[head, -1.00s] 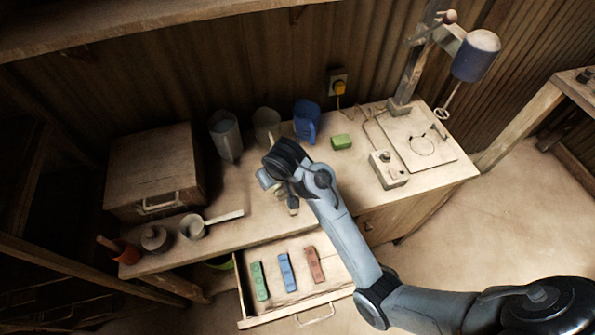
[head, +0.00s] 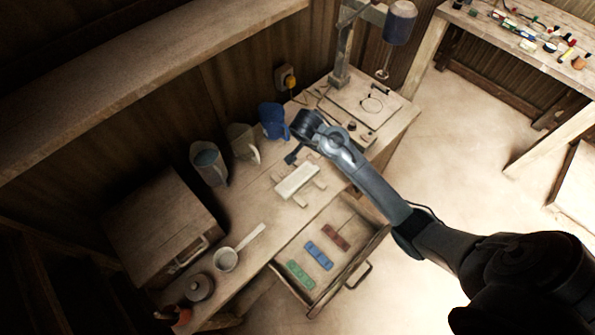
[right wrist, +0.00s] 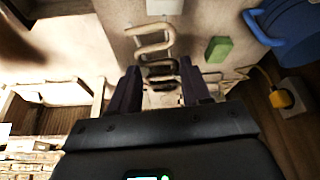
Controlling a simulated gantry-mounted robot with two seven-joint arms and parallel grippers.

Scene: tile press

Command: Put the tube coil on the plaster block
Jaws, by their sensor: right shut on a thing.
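The tube coil (right wrist: 153,50) is a tan, snaking tube in the right wrist view. Its near end lies between the fingers of my right gripper (right wrist: 160,88), which is shut on it. In the head view my right gripper (head: 292,157) is just behind the plaster block, and I cannot make out the coil there. The plaster block (head: 297,180) is a pale rectangular slab on the bench, with small pale pieces around its sides. A white edge, perhaps the block, shows at the top of the right wrist view. My left gripper is not in view.
A blue jug (head: 272,121), a pale mug (head: 242,143) and a grey pitcher (head: 208,163) stand along the bench's back. An open drawer (head: 345,262) holds coloured blocks. A saucepan (head: 226,260) is at front left. A green block (right wrist: 218,50) lies near the coil.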

